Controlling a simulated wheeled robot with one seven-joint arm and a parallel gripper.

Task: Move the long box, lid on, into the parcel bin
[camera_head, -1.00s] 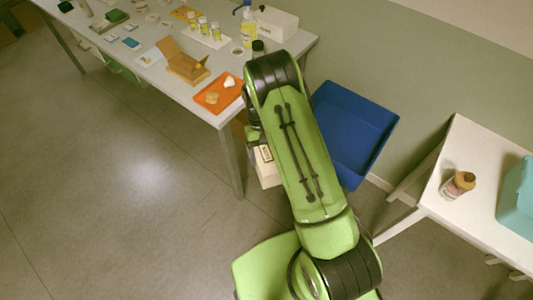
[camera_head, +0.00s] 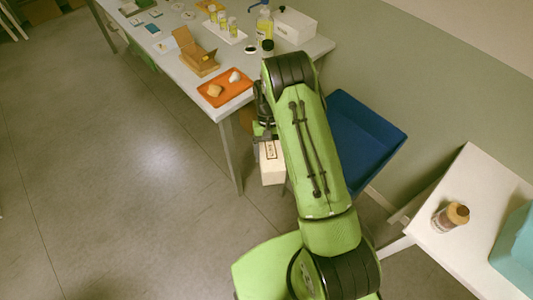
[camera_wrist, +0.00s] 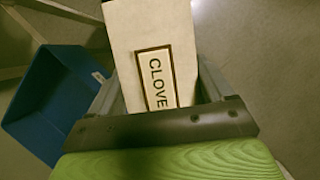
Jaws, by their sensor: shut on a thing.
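A white box (camera_head: 272,168) with a framed label hangs in my gripper (camera_head: 264,132), beside the table's near leg and above the floor. In the wrist view the box (camera_wrist: 150,25) fills the space between the fingers of my gripper (camera_wrist: 160,88), and its label reads "CLOVE". No separate lid edge can be made out. A blue open bin (camera_head: 365,140) stands right of the box, partly hidden behind my arm. The bin (camera_wrist: 55,100) also shows at the left in the wrist view, apart from the box, and its visible inside looks empty.
A long white table (camera_head: 185,75) bears an orange tray (camera_head: 222,92), a cardboard box (camera_head: 197,58), several small bottles and another white box (camera_head: 294,25).

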